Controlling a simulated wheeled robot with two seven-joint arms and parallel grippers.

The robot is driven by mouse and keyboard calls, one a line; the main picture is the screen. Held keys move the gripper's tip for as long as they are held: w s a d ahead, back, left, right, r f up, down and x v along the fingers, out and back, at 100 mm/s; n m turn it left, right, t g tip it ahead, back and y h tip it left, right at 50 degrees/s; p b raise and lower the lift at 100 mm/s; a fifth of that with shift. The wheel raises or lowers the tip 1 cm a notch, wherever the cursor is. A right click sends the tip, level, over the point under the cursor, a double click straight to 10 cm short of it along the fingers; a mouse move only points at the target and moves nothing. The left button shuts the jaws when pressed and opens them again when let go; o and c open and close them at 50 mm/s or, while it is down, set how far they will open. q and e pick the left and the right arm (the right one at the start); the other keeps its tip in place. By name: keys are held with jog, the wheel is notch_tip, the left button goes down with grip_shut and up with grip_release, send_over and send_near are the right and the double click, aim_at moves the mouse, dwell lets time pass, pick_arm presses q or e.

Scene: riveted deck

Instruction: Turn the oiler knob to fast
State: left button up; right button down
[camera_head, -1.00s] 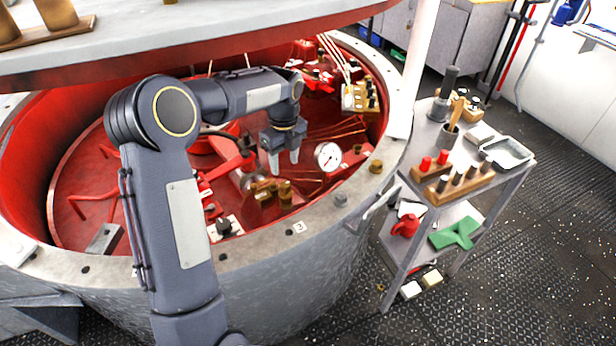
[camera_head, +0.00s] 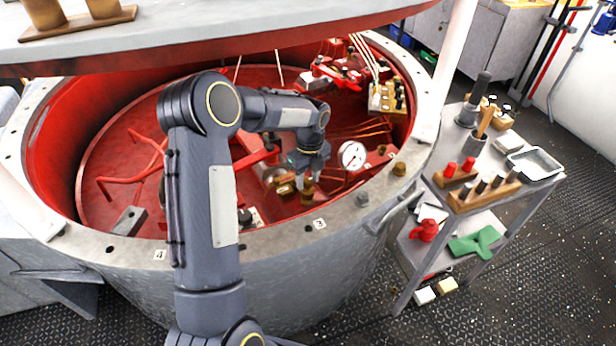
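My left gripper (camera_head: 305,178) points down inside the red round pit, left of a white dial gauge. Its fingertips are right at a small brass fitting (camera_head: 308,195), partly overlapping it. I cannot tell whether they touch it or how far apart they are. A second brass piece (camera_head: 285,188) lies just left of it. A black knob (camera_head: 245,216) on a pale plate sits lower left, partly hidden by my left arm. No label reading fast is legible, and I cannot tell for sure which part is the oiler knob. My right gripper is not in view.
The dial gauge (camera_head: 352,155) stands close right of the gripper. The grey pit rim (camera_head: 285,236) curves in front, and a pale slab (camera_head: 200,35) overhangs at upper left. A tool cart (camera_head: 540,180) stands at right.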

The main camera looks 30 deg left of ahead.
pick_arm(q)
jog(key=c, duration=0.7)
jog(key=shift+n, duration=0.3)
jog(key=n+b, duration=0.1)
jog(key=n, duration=0.9)
jog(key=shift+n+b, duration=0.3)
jog(key=shift+n, duration=0.1)
jog(key=n, duration=0.6)
jog(key=shift+a+h+b, duration=0.1)
jog(key=shift+h+b, duration=0.2)
jog(key=shift+b, duration=0.05)
jog(key=n, duration=0.6)
jog(key=shift+n, duration=0.3)
